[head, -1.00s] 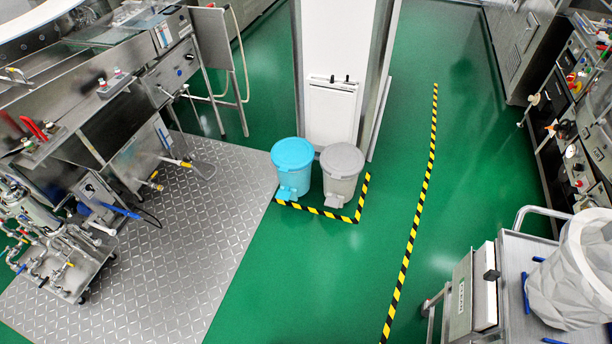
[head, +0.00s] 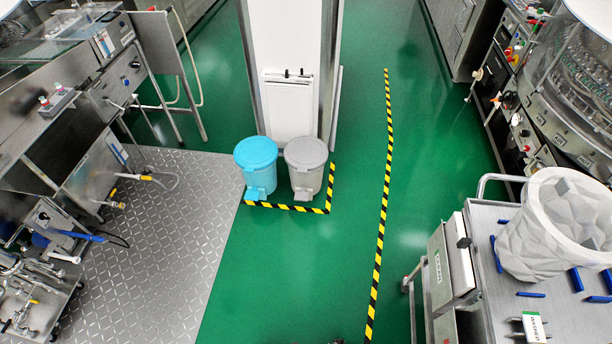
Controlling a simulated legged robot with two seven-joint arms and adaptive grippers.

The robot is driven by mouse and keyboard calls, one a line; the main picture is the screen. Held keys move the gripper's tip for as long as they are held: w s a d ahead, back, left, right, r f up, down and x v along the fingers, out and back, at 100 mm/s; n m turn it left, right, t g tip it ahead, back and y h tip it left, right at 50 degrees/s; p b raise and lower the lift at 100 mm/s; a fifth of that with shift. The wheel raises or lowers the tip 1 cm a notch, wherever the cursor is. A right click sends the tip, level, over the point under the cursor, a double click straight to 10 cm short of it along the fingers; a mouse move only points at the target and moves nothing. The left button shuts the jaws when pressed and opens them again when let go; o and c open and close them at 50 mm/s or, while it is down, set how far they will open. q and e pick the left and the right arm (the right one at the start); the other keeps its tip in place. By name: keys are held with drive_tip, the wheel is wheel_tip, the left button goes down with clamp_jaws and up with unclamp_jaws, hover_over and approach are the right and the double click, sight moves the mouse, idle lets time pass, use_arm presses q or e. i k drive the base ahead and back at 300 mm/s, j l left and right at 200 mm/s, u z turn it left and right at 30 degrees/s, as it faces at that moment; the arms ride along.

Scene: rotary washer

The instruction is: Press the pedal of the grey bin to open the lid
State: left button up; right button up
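The grey bin (head: 306,167) stands on the green floor near the middle of the head view, in front of a white column. Its round lid (head: 306,151) is closed. Its pedal (head: 302,194) sticks out at the front of its base. A blue bin (head: 257,167) stands close to its left, also with its lid closed. Neither of my grippers can be made out in the head view. A small dark shape at the bottom edge is too cut off to identify.
Yellow-black tape (head: 290,207) marks the floor around the bins. A longer striped line (head: 381,200) runs to their right. A metal cart (head: 500,290) with a white basket (head: 560,225) stands at right, steel equipment at left. The green floor before the bins is clear.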

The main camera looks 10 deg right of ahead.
sight(302, 196)
drive_tip(key=i+j, duration=0.25)
drive_tip(key=i, duration=0.25)
drive_tip(key=i+j, duration=0.3)
drive_tip(key=i, duration=0.2)
drive_tip(key=i+j, duration=0.25)
drive_tip(key=i, duration=0.25)
drive_tip(key=i+j, duration=0.25)
drive_tip(key=i, duration=0.25)
